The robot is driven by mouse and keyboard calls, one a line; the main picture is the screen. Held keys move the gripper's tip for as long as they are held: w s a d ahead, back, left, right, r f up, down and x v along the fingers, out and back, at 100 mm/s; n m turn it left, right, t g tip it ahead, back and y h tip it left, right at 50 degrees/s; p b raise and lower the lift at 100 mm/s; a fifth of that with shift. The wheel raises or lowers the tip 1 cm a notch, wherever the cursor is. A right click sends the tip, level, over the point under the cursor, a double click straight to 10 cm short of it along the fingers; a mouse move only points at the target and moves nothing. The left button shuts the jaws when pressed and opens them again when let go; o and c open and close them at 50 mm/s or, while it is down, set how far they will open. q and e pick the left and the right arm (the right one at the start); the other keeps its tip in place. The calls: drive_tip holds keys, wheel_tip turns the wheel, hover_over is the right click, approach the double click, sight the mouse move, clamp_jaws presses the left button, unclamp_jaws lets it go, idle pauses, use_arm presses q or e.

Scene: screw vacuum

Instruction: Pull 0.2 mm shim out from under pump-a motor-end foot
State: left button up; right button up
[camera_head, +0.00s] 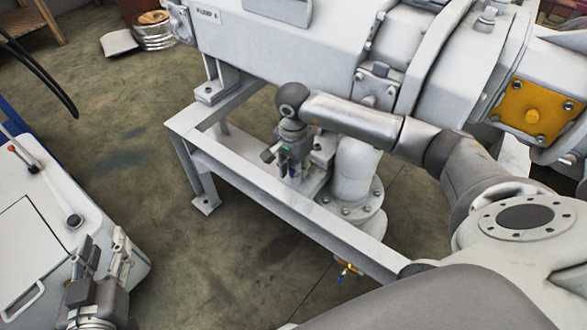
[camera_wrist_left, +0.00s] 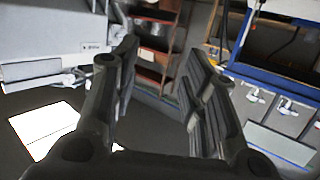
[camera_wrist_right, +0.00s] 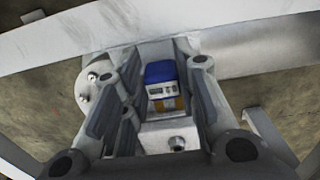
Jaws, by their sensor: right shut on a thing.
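The large grey pump (camera_head: 290,40) sits on a pale steel frame (camera_head: 240,170). My right gripper (camera_head: 291,168) points down at a bolted foot block (camera_head: 322,150) beside the frame's rail. In the right wrist view, its fingers (camera_wrist_right: 160,100) stand either side of a small blue-topped piece (camera_wrist_right: 160,72) with a pale label and an orange patch below, and are shut on it. A grey block with a bolt (camera_wrist_right: 168,136) lies just below that piece. I cannot make out the thin shim itself. My left gripper (camera_head: 103,262) is open and empty, with its fingers apart in the left wrist view (camera_wrist_left: 158,95).
A white cart (camera_head: 35,225) with a lever stands at the left. A vertical flanged pipe (camera_head: 355,175) stands close right of my right gripper. A brass-coloured valve (camera_head: 347,268) hangs below the rail. The floor between cart and frame (camera_head: 160,240) is clear.

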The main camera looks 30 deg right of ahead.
drive_tip(key=shift+r+p, duration=0.3)
drive_tip(key=shift+r, duration=0.2)
drive_tip(key=shift+r+p, duration=0.3)
drive_tip(key=shift+r, duration=0.5)
drive_tip(key=shift+r+p, duration=0.4)
drive_tip(key=shift+p, duration=0.1)
use_arm(q)
drive_tip(key=s+a+f+g+y, duration=0.2)
drive_tip(key=s+f+g, duration=0.4)
drive_tip(key=f, duration=0.3)
drive_tip(key=shift+s+a, duration=0.4)
drive_tip(key=shift+w+r, duration=0.1)
